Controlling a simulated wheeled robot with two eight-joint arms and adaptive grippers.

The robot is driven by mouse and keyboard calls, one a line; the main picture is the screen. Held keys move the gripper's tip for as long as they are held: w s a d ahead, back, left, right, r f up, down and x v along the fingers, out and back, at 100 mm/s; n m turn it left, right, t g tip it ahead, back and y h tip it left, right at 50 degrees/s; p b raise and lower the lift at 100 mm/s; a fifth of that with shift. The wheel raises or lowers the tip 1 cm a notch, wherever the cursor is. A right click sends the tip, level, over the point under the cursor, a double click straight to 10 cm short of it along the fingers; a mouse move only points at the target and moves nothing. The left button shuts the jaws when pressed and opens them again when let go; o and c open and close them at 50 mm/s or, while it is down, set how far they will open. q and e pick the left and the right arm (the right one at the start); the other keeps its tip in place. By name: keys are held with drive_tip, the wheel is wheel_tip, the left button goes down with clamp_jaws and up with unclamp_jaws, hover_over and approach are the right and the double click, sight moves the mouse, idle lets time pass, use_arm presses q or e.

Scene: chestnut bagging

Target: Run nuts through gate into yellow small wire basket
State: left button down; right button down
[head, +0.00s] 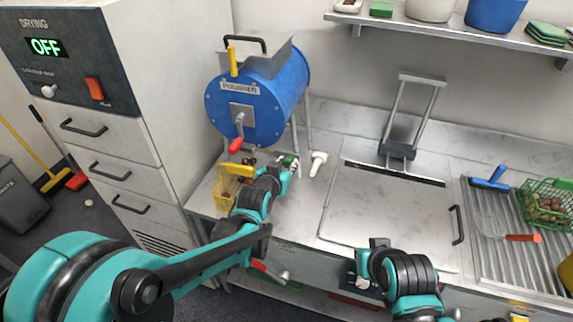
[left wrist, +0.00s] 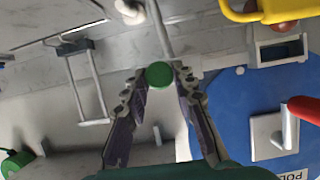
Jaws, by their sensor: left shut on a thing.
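The yellow small wire basket (head: 229,192) stands on the steel counter below the blue polisher drum (head: 272,103). Its yellow handle (left wrist: 262,10) shows at the top of the left wrist view, beside a metal chute (left wrist: 279,47) with a brown nut (left wrist: 284,26) at its mouth. My left gripper (head: 288,164) is right of the basket. In the left wrist view, its fingers (left wrist: 159,82) are shut on a green knob (left wrist: 159,74) at the end of a thin metal rod. My right gripper (head: 370,262) is low, at the counter's front; its fingers are unclear.
The polisher has a red crank handle (head: 236,145) and a yellow lever (head: 233,61). A white bottle-like item (head: 318,162) stands near my left gripper. A steel lid (head: 390,215) covers the middle counter. A green basket of nuts (head: 548,204) is at right.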

use_arm(q)
drive_tip(key=c, duration=1.6)
unclamp_jaws()
drive_tip(key=shift+d, duration=0.1)
drive_tip(key=shift+c, duration=0.2)
drive_tip(key=o, duration=0.4)
drive_tip(key=shift+s+d, duration=0.1)
drive_tip(key=shift+d, duration=0.2)
drive_tip(key=shift+o, duration=0.2)
drive_tip(key=shift+a, duration=0.1)
drive_tip(key=shift+a, duration=0.15)
drive_tip(key=v, duration=1.2)
drive_tip(key=shift+r, duration=0.1)
